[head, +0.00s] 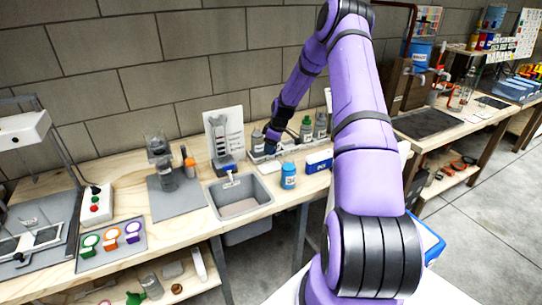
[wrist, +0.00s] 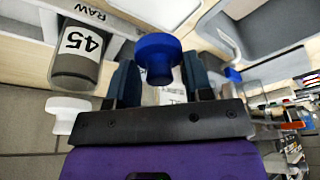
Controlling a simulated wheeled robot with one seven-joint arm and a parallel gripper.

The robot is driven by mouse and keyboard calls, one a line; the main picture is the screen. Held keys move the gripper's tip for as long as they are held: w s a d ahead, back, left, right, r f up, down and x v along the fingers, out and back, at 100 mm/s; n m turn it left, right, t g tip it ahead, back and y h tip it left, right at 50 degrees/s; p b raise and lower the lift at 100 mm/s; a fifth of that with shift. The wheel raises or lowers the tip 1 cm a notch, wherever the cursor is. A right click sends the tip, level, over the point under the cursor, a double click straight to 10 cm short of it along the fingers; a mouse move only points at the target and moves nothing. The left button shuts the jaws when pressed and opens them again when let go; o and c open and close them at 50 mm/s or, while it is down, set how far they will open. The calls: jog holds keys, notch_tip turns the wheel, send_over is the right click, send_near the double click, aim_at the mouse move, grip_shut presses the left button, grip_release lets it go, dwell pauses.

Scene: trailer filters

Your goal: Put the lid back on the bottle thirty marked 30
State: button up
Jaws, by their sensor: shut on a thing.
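My gripper (wrist: 160,72) is shut on a blue lid (wrist: 157,46) with a round, wide top, which sits between the two dark fingers in the wrist view. In the head view my gripper (head: 271,141) is low over the back of the bench, by the rack of bottles; the lid is too small to make out there. A grey bottle marked 45 (wrist: 78,55) stands beside the gripper, upside down in the wrist view. I cannot read a 30 on any bottle. A pale, partly hidden shape shows behind the lid between the fingers.
A sink (head: 238,195) and a blue labelled jar (head: 289,176) are in front of the rack. A blue box (head: 319,161) lies right of the jar. More grey bottles (head: 306,129) stand right of my gripper. A white knobbed piece (wrist: 68,114) is near bottle 45.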

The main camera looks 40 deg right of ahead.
jog(key=s+r+m, duration=0.2)
jog(key=s+r, duration=0.1)
jog(key=r, duration=0.2)
notch_tip(320, 180, up, 6)
jog(key=f+m+h, duration=0.1)
jog(key=m+h, duration=0.1)
jog(key=m, duration=0.2)
send_over(288, 159)
jog(key=shift+s+a+r, duration=0.15)
jog(key=shift+s+r, duration=0.1)
jog(key=shift+s, duration=0.2)
jog(key=shift+f, duration=3.15)
jog(key=shift+f, duration=0.2)
jog(key=o, duration=1.4)
jog(key=shift+r, duration=0.1)
notch_tip(288, 159, up, 7)
